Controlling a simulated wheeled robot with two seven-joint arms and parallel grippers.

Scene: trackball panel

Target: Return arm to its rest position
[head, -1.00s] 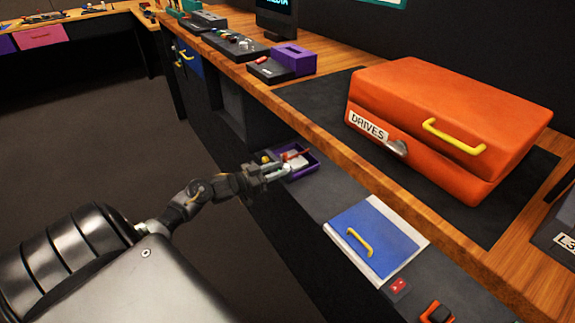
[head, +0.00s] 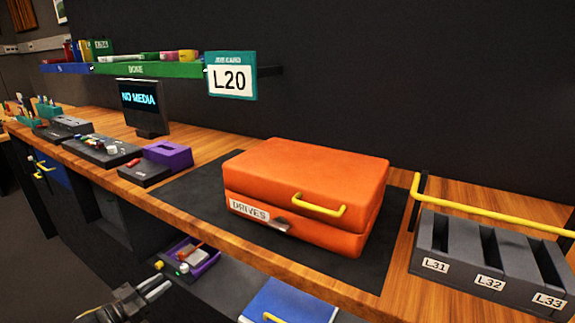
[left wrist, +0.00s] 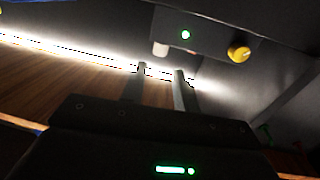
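My left gripper (head: 158,287) shows at the bottom left of the head view, dark with two pale fingers. It is just below and left of a purple tray (head: 209,263) set in the lower panel, and apart from it. In the left wrist view the two fingers (left wrist: 160,71) stand apart with nothing held between them. Beyond them are a dark box with a green light (left wrist: 185,34) and a yellow knob (left wrist: 238,51). My right arm and gripper are not in view.
An orange DRIVES case (head: 300,190) lies shut on a black mat (head: 200,195) on the wooden bench. A blue lid with a yellow handle (head: 290,302) is below the bench edge. A slotted rack (head: 490,255) stands at right. A NO MEDIA screen (head: 141,100) stands behind.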

